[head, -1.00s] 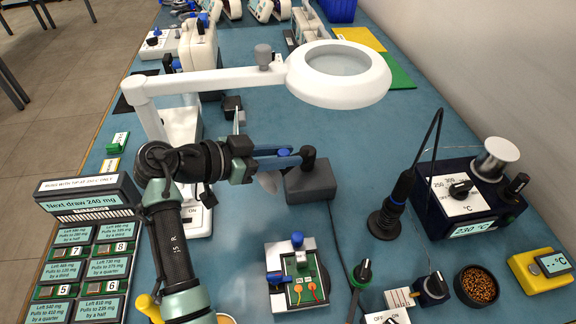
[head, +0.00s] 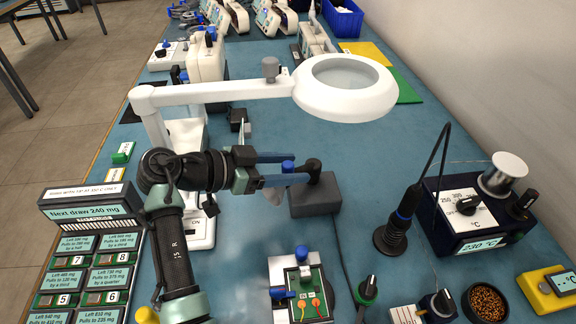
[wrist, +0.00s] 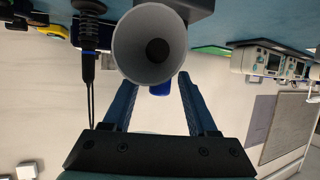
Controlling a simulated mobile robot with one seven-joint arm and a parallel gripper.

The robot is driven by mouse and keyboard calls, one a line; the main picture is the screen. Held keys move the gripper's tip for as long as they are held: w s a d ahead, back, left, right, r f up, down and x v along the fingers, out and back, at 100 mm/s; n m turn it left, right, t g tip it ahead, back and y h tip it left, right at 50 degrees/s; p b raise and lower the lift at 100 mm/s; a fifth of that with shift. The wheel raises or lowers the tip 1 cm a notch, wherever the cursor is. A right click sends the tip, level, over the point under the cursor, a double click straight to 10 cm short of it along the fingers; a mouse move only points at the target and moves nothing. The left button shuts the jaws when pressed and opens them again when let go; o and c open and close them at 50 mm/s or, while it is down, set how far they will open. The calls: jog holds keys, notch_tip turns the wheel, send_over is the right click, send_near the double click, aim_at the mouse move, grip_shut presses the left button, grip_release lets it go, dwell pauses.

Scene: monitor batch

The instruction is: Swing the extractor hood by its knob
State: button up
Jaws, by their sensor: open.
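The extractor hood (wrist: 125,45) is a grey cone, its round mouth facing the wrist camera. In the head view only a little of it (head: 274,196) shows below my fingers. Its blue knob (head: 287,166) stands between my two blue fingers; it also shows in the wrist view (wrist: 160,89), partly behind the cone's rim. My gripper (head: 307,168) is open, with one finger on either side of the knob. I cannot tell whether either finger touches it. In the wrist view my gripper (wrist: 158,82) has its fingertips close to the cone.
A dark grey block (head: 322,195) with a black post (head: 313,166) stands beside the hood. A white magnifier lamp (head: 345,105) reaches over the bench above my gripper. A green board (head: 303,290) lies in front, a soldering iron stand (head: 391,238) to the right.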

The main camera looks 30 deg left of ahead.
jog(key=v, duration=1.3)
jog(key=shift+f, duration=0.1)
